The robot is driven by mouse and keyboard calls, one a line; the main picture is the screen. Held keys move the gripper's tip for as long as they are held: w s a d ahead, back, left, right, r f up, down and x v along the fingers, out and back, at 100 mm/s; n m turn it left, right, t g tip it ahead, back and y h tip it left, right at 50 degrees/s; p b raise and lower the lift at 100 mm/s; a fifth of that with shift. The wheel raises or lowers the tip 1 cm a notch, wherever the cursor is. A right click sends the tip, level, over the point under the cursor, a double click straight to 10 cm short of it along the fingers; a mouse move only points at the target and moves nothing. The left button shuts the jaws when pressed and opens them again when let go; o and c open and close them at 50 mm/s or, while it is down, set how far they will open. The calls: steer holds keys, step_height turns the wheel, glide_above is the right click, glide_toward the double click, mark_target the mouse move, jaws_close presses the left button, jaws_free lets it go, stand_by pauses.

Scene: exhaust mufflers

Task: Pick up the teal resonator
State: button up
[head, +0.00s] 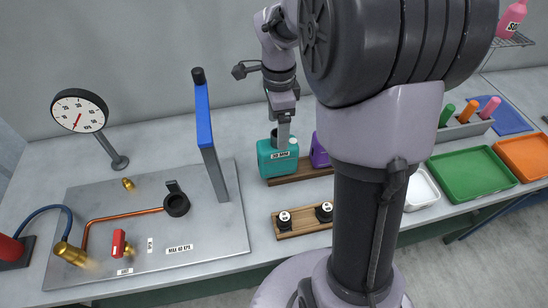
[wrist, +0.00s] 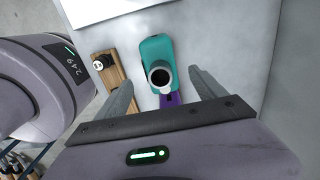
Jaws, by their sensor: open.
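The teal resonator (head: 267,168) stands upright on a wooden rack at the back of the bench, with a white label on its front. A purple resonator (head: 320,152) stands close on its right, partly hidden by my arm. In the wrist view, the teal resonator (wrist: 156,49) shows from above with a dark round opening, and the purple one (wrist: 171,100) is beside it. My gripper (wrist: 160,77) is open, its fingers on either side of the teal resonator's opening. In the head view, my gripper (head: 283,138) is just above or at the resonator's top; contact is unclear.
A wooden block (head: 287,233) with two black-and-white parts lies in front. At left is a metal plate (head: 215,240) with a blue-edged upright (head: 207,125) and a gauge (head: 79,111). Green (head: 470,175) and orange (head: 527,157) trays are at right. My arm hides the middle.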

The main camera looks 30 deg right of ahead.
step_height(320, 180, down, 7)
steer(key=b, duration=0.3)
steer(key=shift+f, duration=0.15)
steer(key=shift+r, duration=0.2)
steer(key=c, duration=1.3)
step_height(320, 180, up, 10)
steer(key=p, duration=0.4)
steer(key=shift+c, duration=0.2)
